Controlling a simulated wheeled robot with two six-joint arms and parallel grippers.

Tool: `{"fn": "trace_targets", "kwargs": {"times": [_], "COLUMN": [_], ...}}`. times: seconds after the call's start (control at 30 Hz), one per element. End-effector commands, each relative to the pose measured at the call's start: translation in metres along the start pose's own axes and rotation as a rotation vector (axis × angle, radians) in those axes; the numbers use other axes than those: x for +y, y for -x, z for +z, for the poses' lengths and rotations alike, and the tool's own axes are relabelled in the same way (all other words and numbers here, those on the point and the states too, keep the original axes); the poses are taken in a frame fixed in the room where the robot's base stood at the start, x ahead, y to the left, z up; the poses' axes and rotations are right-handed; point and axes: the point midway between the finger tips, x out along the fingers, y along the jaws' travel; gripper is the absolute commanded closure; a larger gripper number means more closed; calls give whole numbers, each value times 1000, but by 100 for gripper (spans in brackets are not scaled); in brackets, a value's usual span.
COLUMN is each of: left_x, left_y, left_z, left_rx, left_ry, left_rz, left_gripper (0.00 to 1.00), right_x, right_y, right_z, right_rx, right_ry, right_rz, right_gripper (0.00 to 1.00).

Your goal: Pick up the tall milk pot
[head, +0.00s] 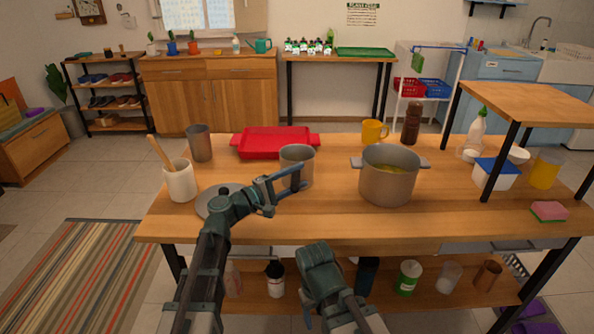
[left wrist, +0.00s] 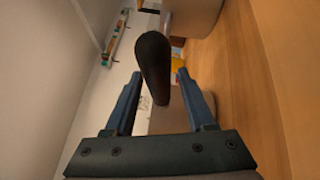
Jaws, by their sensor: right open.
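The tall milk pot (head: 297,158) is a grey metal cylinder on the near table, between the red tray and the large stockpot. Its near side is partly hidden by my left gripper (head: 287,183). In the left wrist view, a dark rounded handle (left wrist: 153,62) stands between the two blue fingers of my left gripper (left wrist: 160,75). The fingers are apart, with a gap visible on each side of the handle. A grey-brown body (left wrist: 172,119) shows behind the handle. My right gripper (head: 318,285) is low at the table's front edge, open and away from the pot; its fingers are hardly visible.
The large stockpot (head: 388,180) stands right of the milk pot. A red tray (head: 275,139) lies behind it. The table's front middle (head: 350,222) is clear.

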Motion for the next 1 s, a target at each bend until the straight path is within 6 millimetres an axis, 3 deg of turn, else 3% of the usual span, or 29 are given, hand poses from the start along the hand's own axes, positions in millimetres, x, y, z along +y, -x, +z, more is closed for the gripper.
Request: {"fn": "trace_targets", "kwargs": {"times": [0.03,0.2,0.3,1.0], "left_x": [0,0,0,0], "left_y": [0,0,0,0], "left_z": [0,0,0,0], "left_rx": [0,0,0,1], "left_ry": [0,0,0,0], "left_rz": [0,0,0,-1], "left_gripper": [56,87,100,100], "right_x": [0,0,0,0], "right_y": [0,0,0,0], "right_z": [0,0,0,0], "right_rx": [0,0,0,0], "right_ry": [0,0,0,0], "right_rz": [0,0,0,0], "right_gripper": [32,32,32,32]}}
